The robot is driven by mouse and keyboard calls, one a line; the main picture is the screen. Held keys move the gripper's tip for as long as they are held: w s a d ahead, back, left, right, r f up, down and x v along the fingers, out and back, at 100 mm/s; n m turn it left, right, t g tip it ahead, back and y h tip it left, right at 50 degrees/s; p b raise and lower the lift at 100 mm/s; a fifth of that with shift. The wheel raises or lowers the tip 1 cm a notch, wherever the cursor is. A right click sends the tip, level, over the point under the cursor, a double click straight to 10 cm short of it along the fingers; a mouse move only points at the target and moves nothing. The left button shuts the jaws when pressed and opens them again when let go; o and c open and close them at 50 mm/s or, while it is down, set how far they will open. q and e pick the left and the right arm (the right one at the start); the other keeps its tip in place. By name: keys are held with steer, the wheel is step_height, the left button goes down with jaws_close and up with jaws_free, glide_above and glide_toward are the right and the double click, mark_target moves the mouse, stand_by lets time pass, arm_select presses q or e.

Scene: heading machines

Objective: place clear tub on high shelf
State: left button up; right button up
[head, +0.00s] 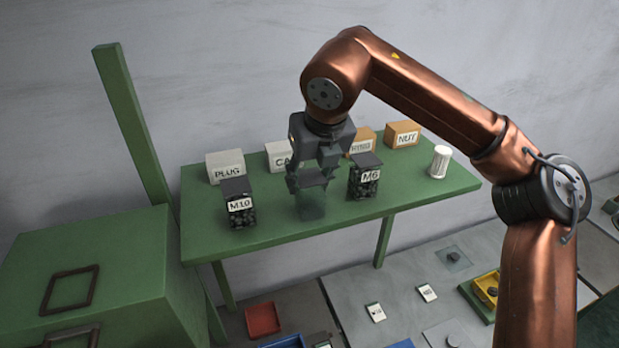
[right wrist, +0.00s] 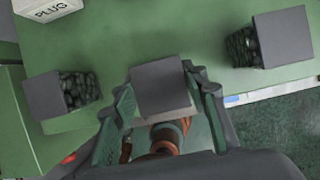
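The clear tub (head: 312,205) is see-through with a grey lid, and is upright over the front part of the high green shelf (head: 270,228). My right gripper (head: 312,178) reaches down from above, its fingers on either side of the tub's upper part. In the right wrist view the lid (right wrist: 162,88) sits between the two finger pads, which appear to touch its sides. I cannot tell whether the tub's base rests on the shelf or is just above it. My left gripper is not in view.
The M10 tub (head: 240,208) stands left of the clear tub and the M6 tub (head: 365,180) right of it. Behind are boxes, including PLUG (head: 226,167) and NUT (head: 402,134). A white cylinder (head: 440,162) stands at the shelf's right end. A green cabinet (head: 100,260) stands lower left.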

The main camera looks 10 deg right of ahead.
steer(key=o, duration=0.4)
steer(key=shift+d, duration=0.1)
steer(key=shift+r, duration=0.25)
steer(key=shift+s+r, duration=0.15)
steer(key=shift+r, duration=0.15)
steer(key=b+v, duration=0.3)
steer(key=v, duration=0.8)
steer(key=shift+r, duration=0.15)
